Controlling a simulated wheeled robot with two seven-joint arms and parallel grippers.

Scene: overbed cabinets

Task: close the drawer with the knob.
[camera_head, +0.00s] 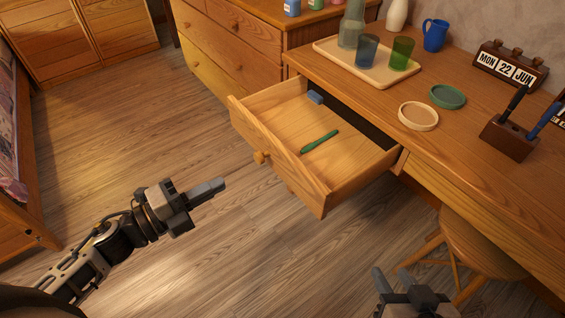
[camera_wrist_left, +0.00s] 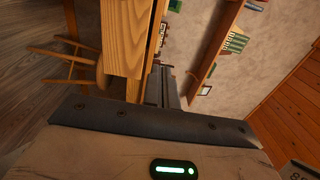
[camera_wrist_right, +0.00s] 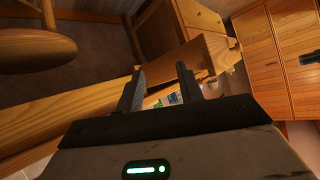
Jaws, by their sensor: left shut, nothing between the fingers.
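The wooden drawer (camera_head: 316,197) of the desk stands pulled out, with its round wooden knob (camera_head: 261,157) on the front panel. A green slim item (camera_head: 319,142) and a small blue block (camera_head: 315,97) lie inside it. My left gripper (camera_head: 222,183) is shut and empty, in front of the drawer and apart from the knob, below and left of it in the head view. In the left wrist view its fingers (camera_wrist_left: 162,85) are together beside a wooden panel. My right gripper (camera_head: 392,277) is open and empty near the stool; its spread fingers show in the right wrist view (camera_wrist_right: 160,90).
The desk (camera_head: 385,97) holds a tray (camera_head: 365,66) with glasses, two round dishes, a blue mug (camera_head: 435,35), a calendar (camera_head: 508,65) and a pen holder (camera_head: 510,138). A stool (camera_head: 478,243) stands under the desk. The floor left of the drawer is clear.

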